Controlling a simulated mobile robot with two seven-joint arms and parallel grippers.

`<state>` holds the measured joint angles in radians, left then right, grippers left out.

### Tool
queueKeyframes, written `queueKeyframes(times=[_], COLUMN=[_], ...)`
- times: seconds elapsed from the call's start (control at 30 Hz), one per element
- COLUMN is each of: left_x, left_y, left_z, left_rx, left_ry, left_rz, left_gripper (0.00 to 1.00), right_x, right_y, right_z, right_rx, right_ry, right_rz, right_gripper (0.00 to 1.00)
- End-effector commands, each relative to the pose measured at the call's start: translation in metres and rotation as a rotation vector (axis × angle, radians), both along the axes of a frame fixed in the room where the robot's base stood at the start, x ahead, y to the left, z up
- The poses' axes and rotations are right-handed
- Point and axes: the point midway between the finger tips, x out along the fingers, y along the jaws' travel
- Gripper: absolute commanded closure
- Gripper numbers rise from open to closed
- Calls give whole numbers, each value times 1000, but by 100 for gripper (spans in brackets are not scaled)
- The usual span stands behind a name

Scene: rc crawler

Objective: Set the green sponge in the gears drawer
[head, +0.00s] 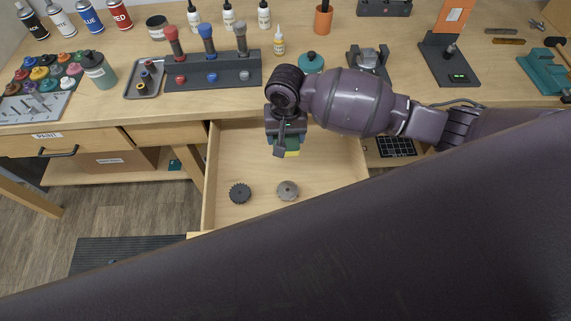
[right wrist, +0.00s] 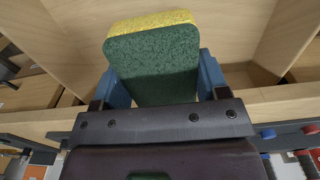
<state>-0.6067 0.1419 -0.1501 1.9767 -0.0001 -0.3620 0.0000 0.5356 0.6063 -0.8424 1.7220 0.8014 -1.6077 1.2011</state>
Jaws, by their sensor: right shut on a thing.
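The green sponge (right wrist: 152,65) has a yellow layer along one side. In the right wrist view it is clamped between the blue fingers of my right gripper (right wrist: 157,82). In the head view my right gripper (head: 284,144) points down over the back part of the open gears drawer (head: 330,185). A bit of the sponge (head: 292,153) shows below the fingers; the rest is hidden by the gripper. I cannot tell the exact height of the sponge above the drawer floor. My left gripper is not in view.
A dark gear (head: 240,193) and a grey gear (head: 288,190) lie towards the drawer's front; the drawer floor around them is bare. The workbench (head: 215,105) edge is behind the drawer, with a screwdriver rack (head: 215,72) on top. A closed drawer with a paint label (head: 47,136) is at left.

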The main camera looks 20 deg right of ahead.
Motion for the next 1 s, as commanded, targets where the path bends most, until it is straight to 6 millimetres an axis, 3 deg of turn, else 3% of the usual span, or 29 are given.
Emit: queueKeyframes(times=[0.2, 0.4, 1.0], left_x=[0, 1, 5], left_y=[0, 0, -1], left_z=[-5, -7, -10], left_rx=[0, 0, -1], left_ry=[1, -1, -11], left_rz=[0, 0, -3], left_gripper=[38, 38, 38], right_x=[-1, 0, 0], right_y=[0, 0, 0], right_z=[-50, -87, -144], right_rx=[-1, -2, 0], right_ry=[3, 2, 0], right_rz=[0, 1, 2], right_gripper=[51, 51, 51])
